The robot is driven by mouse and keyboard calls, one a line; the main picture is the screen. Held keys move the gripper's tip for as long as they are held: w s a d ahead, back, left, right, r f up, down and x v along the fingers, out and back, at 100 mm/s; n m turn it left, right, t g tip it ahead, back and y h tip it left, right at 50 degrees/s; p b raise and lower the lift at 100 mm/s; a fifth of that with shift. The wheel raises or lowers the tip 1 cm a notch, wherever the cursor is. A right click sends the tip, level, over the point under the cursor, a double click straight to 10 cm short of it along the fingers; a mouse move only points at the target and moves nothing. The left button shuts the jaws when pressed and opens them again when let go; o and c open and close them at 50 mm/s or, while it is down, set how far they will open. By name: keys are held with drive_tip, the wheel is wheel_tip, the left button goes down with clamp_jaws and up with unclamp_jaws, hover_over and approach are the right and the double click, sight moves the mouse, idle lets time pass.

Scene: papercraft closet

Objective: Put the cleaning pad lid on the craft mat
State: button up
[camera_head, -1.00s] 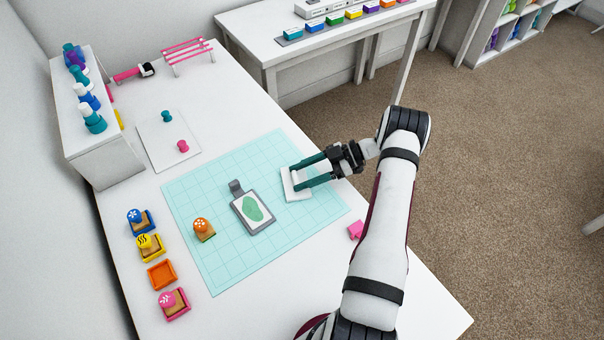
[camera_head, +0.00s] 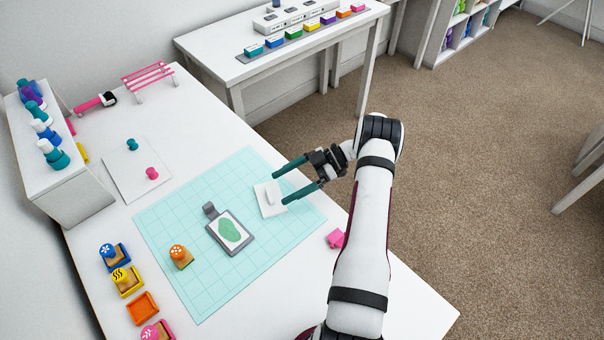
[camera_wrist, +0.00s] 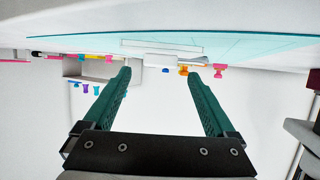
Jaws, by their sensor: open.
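The white cleaning pad lid (camera_head: 266,205), a flat square with a raised white handle, lies on the right part of the teal craft mat (camera_head: 175,225). My gripper (camera_head: 281,187) is open and empty, with its teal fingers at the lid's right side in the head view. The fingertips look clear of the handle, though their exact height is hard to tell. A grey-framed pad with a green patch (camera_head: 229,231) lies open on the mat, with a small grey part at its upper left. The wrist view shows my two spread fingers (camera_wrist: 161,72) with nothing between them.
An orange-topped stamp (camera_head: 180,256) stands on the mat's left part. More stamps and an orange tray (camera_head: 142,308) line the left edge. A white shelf (camera_head: 70,190) with stamps stands at the back left.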

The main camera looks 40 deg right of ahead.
drive_tip(key=v, duration=0.8)
drive_tip(key=shift+s+d+r, duration=0.1)
drive_tip(key=shift+s+d, duration=0.15)
drive_tip(key=shift+d, duration=0.05)
drive_tip(key=w+a+r+m+t+h, duration=0.2)
drive_tip(key=w+r+m+t+h, duration=0.8)
drive_tip(key=w+r, duration=1.55)
drive_tip(key=s+a+f+m+g+h, duration=0.1)
drive_tip(key=s+a+m+g, duration=0.2)
drive_tip(key=s+a, duration=0.3)
drive_tip(key=s+a+f+m+g+h, duration=0.2)
drive_tip(key=s+a, duration=0.4)
drive_tip(key=s, duration=0.6)
drive_tip(key=s+a+f+m+g+h, duration=0.1)
drive_tip(key=s+a+m+g, duration=0.3)
drive_tip(key=s, duration=0.5)
drive_tip(key=shift+s+a+f+g+h, duration=0.3)
drive_tip(key=shift+a+g+h, duration=0.25)
drive_tip(key=shift+a, duration=0.45)
drive_tip(key=shift+o, duration=0.5)
drive_tip(key=s+a+f+g+y, duration=0.2)
drive_tip(key=s+a, duration=0.4)
drive_tip(key=s, duration=0.3)
drive_tip(key=s+a+f+g+y, duration=0.2)
drive_tip(key=s+a, duration=0.4)
drive_tip(key=s, duration=0.3)
drive_tip(key=shift+f+g, duration=0.2)
drive_tip(key=shift+g, duration=0.35)
drive_tip(key=shift+s+a, duration=0.1)
